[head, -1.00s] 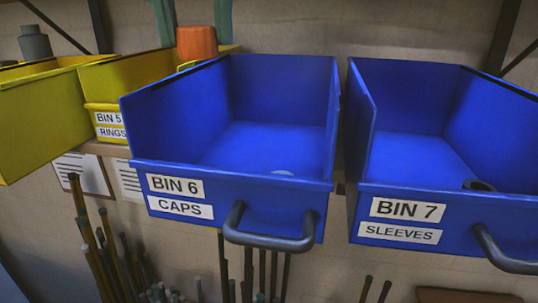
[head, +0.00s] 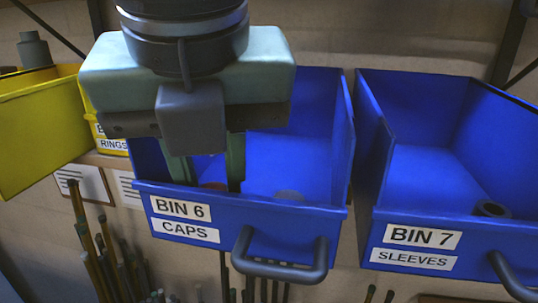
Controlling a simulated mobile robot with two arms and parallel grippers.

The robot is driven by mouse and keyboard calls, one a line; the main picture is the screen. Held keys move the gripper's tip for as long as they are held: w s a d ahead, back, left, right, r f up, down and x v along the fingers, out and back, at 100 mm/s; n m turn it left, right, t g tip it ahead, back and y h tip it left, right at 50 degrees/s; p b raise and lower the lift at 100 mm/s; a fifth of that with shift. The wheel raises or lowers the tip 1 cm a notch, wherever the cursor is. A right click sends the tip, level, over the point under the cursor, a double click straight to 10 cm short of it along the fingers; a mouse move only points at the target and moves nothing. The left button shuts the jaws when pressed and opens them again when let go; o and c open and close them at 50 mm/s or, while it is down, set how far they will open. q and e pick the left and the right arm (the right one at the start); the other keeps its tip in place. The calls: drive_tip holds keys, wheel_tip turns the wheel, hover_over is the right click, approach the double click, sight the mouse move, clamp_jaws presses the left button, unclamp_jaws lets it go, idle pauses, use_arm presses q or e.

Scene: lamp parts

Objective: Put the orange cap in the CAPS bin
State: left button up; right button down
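The orange cap (head: 213,186) is low between the fingertips of my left gripper (head: 210,182), inside the blue CAPS bin (head: 265,216), labelled BIN 6. The bin's front wall hides most of the cap, and I cannot tell whether it touches the floor. The gripper points down, its green fingers on either side of the cap, and appears shut on it. The palm and wrist cover the bin's back left part. My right gripper is not in view.
A grey round piece (head: 290,195) lies in the CAPS bin to the right of the fingers. The blue SLEEVES bin (head: 450,225) holds a dark ring (head: 491,208). A yellow bin (head: 38,130) stands at the left. Rods stand below.

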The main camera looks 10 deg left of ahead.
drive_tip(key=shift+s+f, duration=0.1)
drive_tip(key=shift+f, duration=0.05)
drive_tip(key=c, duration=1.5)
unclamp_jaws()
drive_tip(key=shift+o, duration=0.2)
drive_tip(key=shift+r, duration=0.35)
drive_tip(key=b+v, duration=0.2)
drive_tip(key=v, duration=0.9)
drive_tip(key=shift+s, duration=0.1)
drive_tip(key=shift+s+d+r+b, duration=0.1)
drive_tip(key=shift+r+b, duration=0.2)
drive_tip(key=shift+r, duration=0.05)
